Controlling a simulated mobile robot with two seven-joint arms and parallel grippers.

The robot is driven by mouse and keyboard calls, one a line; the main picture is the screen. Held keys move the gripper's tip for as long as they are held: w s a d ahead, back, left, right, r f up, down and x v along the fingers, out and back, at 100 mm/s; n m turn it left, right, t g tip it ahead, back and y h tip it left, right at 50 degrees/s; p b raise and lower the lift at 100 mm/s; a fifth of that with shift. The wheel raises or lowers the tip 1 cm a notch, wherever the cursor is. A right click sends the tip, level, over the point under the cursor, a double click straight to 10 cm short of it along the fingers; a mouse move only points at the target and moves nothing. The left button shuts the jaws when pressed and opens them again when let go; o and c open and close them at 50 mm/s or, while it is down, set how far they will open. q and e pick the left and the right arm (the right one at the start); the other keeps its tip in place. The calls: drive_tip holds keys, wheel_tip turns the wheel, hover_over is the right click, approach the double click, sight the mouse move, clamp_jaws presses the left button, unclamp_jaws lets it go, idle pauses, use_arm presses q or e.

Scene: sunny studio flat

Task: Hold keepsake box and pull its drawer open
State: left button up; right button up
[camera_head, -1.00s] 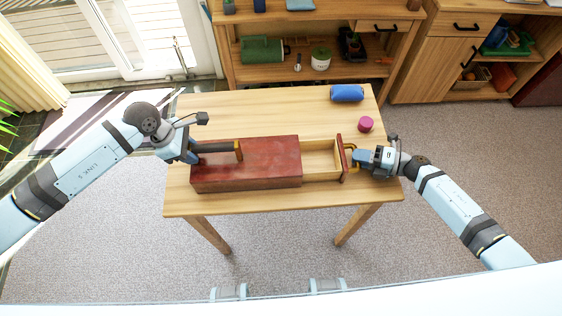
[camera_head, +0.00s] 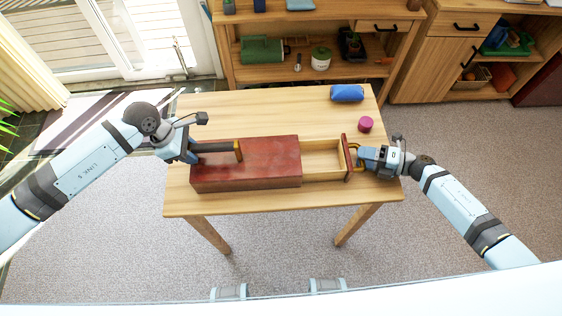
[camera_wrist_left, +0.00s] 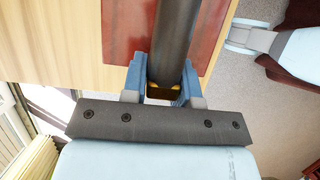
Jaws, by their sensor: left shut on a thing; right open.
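The red-brown keepsake box (camera_head: 262,165) lies on the wooden table in the head view. Its drawer (camera_head: 322,158) stands open to the right, with bare pale wood inside and a red front (camera_head: 347,158). My left gripper (camera_head: 192,152) is shut on the dark bar handle (camera_head: 218,151) at the box's left end. In the left wrist view the handle (camera_wrist_left: 173,40) runs between the fingers, with the box (camera_wrist_left: 125,30) beyond. My right gripper (camera_head: 362,158) is open at the yellow drawer handle (camera_head: 356,158); whether it touches the handle is hard to tell.
On the table (camera_head: 240,105), a blue cylinder (camera_head: 347,93) lies at the back right and a small magenta object (camera_head: 365,124) sits behind my right gripper. A wooden shelf unit (camera_head: 310,80) stands behind. The back left of the table is clear.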

drive_tip(key=shift+v, duration=3.5)
use_arm(q)
drive_tip(key=o, duration=0.9)
drive_tip(key=shift+o, duration=0.2)
drive_tip(key=shift+r, duration=0.1)
drive_tip(key=v, duration=1.1)
drive_tip(key=shift+a+r, duration=0.2)
drive_tip(key=shift+r, duration=0.15)
drive_tip(key=o, duration=0.5)
